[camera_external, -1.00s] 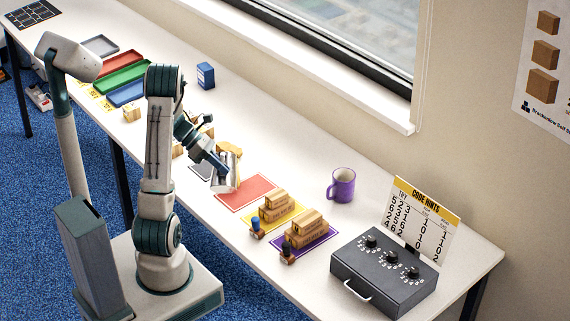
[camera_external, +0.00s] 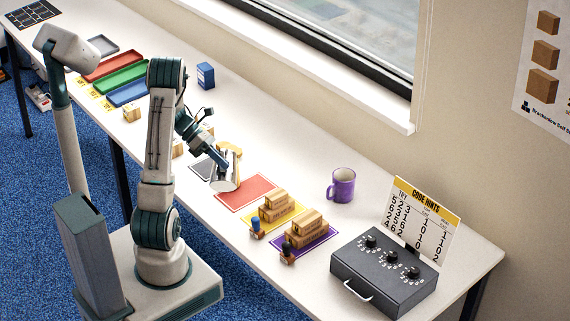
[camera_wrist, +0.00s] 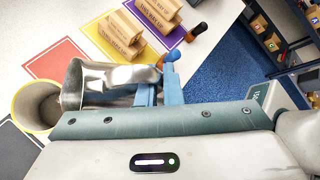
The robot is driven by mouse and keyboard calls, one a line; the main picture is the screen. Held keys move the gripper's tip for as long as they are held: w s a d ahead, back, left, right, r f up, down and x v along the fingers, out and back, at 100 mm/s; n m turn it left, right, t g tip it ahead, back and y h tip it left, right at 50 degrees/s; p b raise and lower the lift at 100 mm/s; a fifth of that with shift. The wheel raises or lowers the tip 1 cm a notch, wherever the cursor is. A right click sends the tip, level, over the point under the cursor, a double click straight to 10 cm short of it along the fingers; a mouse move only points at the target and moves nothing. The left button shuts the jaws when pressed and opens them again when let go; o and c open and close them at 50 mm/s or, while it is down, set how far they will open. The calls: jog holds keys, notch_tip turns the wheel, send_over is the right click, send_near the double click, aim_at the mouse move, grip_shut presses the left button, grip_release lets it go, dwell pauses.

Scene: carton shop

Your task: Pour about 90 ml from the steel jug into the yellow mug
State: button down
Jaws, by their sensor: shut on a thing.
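The steel jug (camera_wrist: 112,84) is in my gripper (camera_wrist: 158,88), whose blue fingers are shut on its handle side. The jug is tipped well over, with its mouth toward the left of the wrist view. The yellow mug (camera_wrist: 17,102) stands there beside the mouth, its rim partly behind the jug's lip. I cannot make out a stream or the level in the mug. In the external view the jug (camera_external: 223,186) shows its round base toward the camera, above the mats. The mug is largely hidden there behind the jug and gripper.
A red mat (camera_external: 246,193) lies beside the jug. Small cartons stand on a yellow mat (camera_external: 259,225) and a purple mat (camera_external: 304,250). A purple mug (camera_external: 342,186), a dial box (camera_external: 384,272) and a hint card (camera_external: 423,219) are farther right. Coloured trays (camera_external: 127,93) lie behind.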

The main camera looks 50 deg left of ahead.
aim_at(223, 149)
jog(key=shift+w+a+r+n+h+p, duration=0.4)
jog(key=shift+r+p, duration=0.2)
jog(key=shift+p, duration=0.35)
dwell(0.4)
jog(key=shift+r, duration=0.1)
jog(key=shift+w+a+g+p, duration=0.15)
jog(key=shift+g+p, duration=0.15)
jog(key=shift+p, duration=0.1)
jog(key=shift+w+a+r+h+p, duration=0.25)
jog(key=shift+w+a+h+p, duration=0.15)
jog(key=shift+p, duration=0.2)
jog(key=shift+s+d+n, duration=0.1)
jog(key=shift+s+n, duration=0.05)
jog(key=shift+n, duration=0.15)
jog(key=shift+w+a+r, duration=0.15)
jog(key=shift+w+a, duration=0.05)
